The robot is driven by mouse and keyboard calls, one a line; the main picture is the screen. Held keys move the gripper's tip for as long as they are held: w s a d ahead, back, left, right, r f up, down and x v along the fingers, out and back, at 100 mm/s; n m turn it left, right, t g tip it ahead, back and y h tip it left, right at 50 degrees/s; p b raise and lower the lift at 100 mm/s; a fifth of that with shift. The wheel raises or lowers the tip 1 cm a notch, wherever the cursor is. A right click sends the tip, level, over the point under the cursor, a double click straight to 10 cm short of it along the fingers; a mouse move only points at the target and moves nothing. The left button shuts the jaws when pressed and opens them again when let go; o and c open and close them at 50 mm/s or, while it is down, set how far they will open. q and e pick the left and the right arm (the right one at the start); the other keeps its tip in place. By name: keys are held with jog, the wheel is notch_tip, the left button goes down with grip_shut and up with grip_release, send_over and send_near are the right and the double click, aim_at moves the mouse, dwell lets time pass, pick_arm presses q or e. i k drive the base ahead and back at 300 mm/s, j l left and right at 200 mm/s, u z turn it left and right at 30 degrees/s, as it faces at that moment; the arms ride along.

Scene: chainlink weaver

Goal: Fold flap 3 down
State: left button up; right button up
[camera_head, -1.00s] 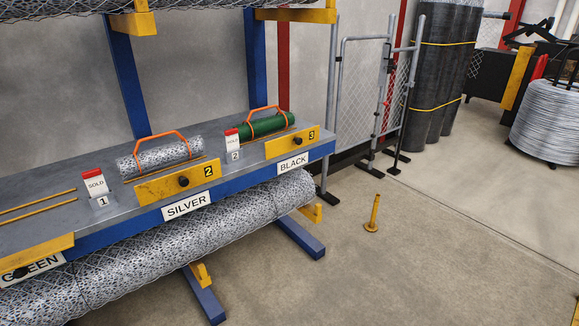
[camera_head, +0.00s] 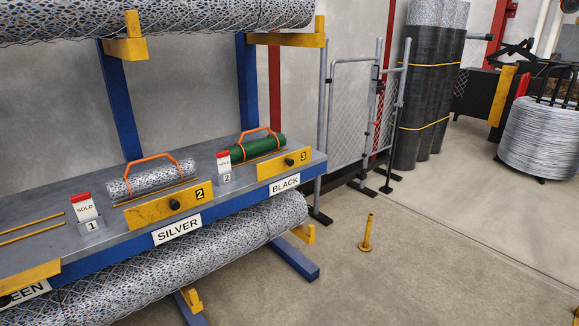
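Flap 3 (camera_head: 284,165) is a yellow plate with a black knob and the number 3, at the right end of the shelf's front edge above the BLACK label (camera_head: 285,184). It stands up along the edge. Behind it a green mesh roll (camera_head: 258,147) with an orange handle lies on the grey shelf (camera_head: 205,165). Neither of my grippers shows in this view.
Yellow flap 2 (camera_head: 165,207) stands in front of a silver mesh roll (camera_head: 150,178). SOLD cards (camera_head: 84,207) stand on the shelf. A yellow post (camera_head: 367,232) stands on the open floor at right. Blue rack feet (camera_head: 295,260) jut out. A mesh gate (camera_head: 350,115) stands behind.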

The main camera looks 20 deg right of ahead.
aim_at(270, 168)
jog(key=i+l, duration=0.15)
jog(key=l, duration=0.2)
jog(key=i+l, duration=0.15)
jog(key=l, duration=0.2)
jog(key=i+l, duration=0.15)
jog(key=l, duration=0.2)
jog(key=i+l, duration=0.15)
jog(key=l, duration=0.25)
jog(key=i+l, duration=0.15)
jog(key=l, duration=0.2)
